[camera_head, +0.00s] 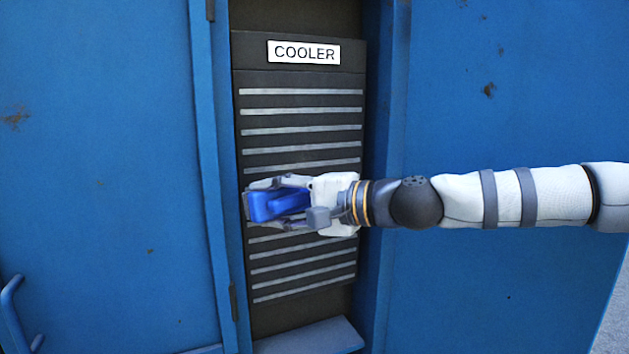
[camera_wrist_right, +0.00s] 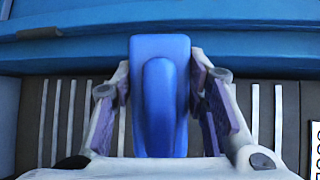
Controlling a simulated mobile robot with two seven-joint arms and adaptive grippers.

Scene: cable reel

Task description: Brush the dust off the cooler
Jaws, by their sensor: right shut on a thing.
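The cooler (camera_head: 301,104) is a tall dark panel with several light horizontal slats and a white "COOLER" label (camera_head: 304,52) at its top. Its slats also show in the right wrist view (camera_wrist_right: 58,115). My right gripper (camera_head: 262,204) comes in from the right in front of the middle of the cooler. It is shut on a blue brush (camera_head: 276,204), which also fills the middle of the right wrist view (camera_wrist_right: 160,95). The bristles are hidden, so I cannot tell whether they touch the slats. No dust is clear on the cooler. My left gripper is not in view.
Blue metal cabinet panels (camera_head: 110,170) stand on both sides of the cooler, with raised blue edges beside its recess. A blue handle (camera_head: 14,310) is at the lower left. A grey-blue ledge (camera_head: 310,338) juts out below the cooler.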

